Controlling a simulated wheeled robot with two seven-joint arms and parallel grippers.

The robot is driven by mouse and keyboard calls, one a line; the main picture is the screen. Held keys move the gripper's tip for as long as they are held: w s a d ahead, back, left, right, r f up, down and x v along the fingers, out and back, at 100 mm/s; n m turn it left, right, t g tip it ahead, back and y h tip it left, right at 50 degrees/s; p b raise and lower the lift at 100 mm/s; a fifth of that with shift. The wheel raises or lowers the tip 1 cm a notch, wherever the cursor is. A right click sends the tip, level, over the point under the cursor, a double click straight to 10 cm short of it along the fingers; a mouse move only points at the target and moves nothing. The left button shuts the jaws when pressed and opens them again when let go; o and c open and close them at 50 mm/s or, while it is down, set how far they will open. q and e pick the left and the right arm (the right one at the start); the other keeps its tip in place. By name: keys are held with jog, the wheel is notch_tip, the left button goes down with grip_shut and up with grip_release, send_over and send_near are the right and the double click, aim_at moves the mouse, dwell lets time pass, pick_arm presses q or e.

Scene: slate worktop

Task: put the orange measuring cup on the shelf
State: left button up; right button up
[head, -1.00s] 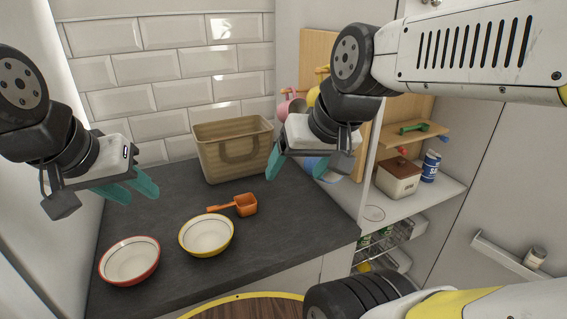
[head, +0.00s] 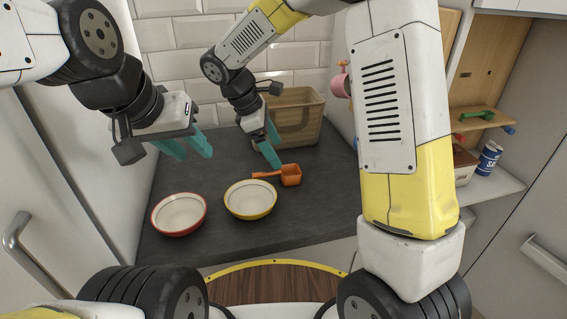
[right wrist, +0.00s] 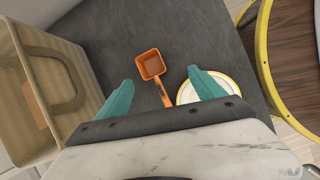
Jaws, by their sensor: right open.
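The orange measuring cup (head: 291,175) lies on the dark worktop, its handle pointing left in the head view. My right gripper (head: 275,151) is open and empty, pointing down just above and behind the cup. In the right wrist view the cup (right wrist: 151,65) shows ahead, between the lines of the two spread fingers (right wrist: 160,82), not touched by them. My left gripper (head: 194,155) is open and empty above the worktop's left part.
A red-rimmed bowl (head: 179,214) and a yellow-rimmed bowl (head: 250,200) stand left of the cup. A tan basket (head: 300,113) stands behind it. A blue can (head: 488,158) stands on a white ledge (head: 492,190) below the wooden shelf.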

aim_at(276, 175)
jog(key=a+f+n, duration=0.1)
jog(key=w+a+f, duration=0.1)
jog(key=a+f+n+h, duration=0.1)
jog(key=f, duration=0.1)
jog(key=shift+w+a+f+n, duration=0.1)
jog(key=shift+w+a+n, duration=0.2)
jog(key=shift+a, duration=0.05)
jog(key=shift+w+f, duration=0.1)
jog(key=shift+f, duration=0.15)
jog(key=x, duration=0.7)
jog(key=shift+d, duration=0.5)
jog(key=shift+r, duration=0.1)
grip_shut()
